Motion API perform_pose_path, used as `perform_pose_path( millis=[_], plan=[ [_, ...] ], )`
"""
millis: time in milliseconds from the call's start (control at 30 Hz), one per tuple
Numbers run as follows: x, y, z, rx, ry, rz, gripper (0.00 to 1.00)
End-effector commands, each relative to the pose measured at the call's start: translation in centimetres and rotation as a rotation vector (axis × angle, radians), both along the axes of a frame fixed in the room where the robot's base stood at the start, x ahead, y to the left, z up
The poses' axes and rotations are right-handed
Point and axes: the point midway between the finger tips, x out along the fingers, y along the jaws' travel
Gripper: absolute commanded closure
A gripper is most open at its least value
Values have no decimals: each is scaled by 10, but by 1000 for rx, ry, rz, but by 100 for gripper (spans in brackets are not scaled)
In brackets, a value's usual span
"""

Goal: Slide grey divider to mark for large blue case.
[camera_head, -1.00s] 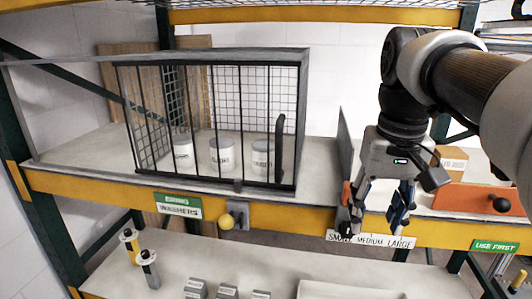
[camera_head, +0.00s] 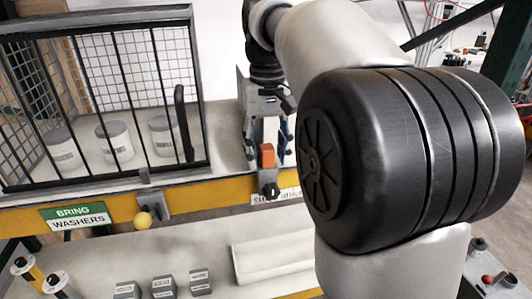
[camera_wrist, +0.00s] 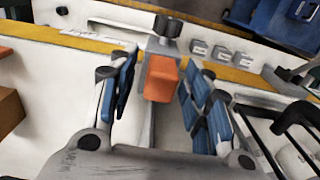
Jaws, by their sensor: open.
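The grey divider (camera_head: 240,95) stands on the upper shelf, just right of the wire cage. Its front end carries an orange block (camera_head: 267,156) and a black knob (camera_head: 268,184). My gripper (camera_head: 268,140) is open, with one finger on each side of the orange block. In the wrist view, the orange block (camera_wrist: 161,78) sits between the blue-padded fingers, with visible gaps. The size label (camera_head: 277,197) is on the shelf's yellow edge, partly hidden by my arm. In the wrist view, the label (camera_wrist: 97,40) extends left from the divider. A blue case-like object (camera_wrist: 285,20) shows at the upper right.
The wire cage (camera_head: 100,90) with white canisters stands close on the left. A yellow ball knob (camera_head: 143,220) juts from the shelf edge. Several grey blocks (camera_head: 163,286) and a white tray (camera_head: 272,262) are on the lower shelf. A brown box (camera_wrist: 10,100) shows in the wrist view.

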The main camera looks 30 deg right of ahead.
Motion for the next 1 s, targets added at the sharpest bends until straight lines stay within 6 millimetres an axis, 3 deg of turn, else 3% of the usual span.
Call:
perform_pose_path(
  millis=[300,1000],
  plan=[
    [0,0,-2,0,0,0,56],
    [0,0,-2,0,0,0,100]
  ],
)
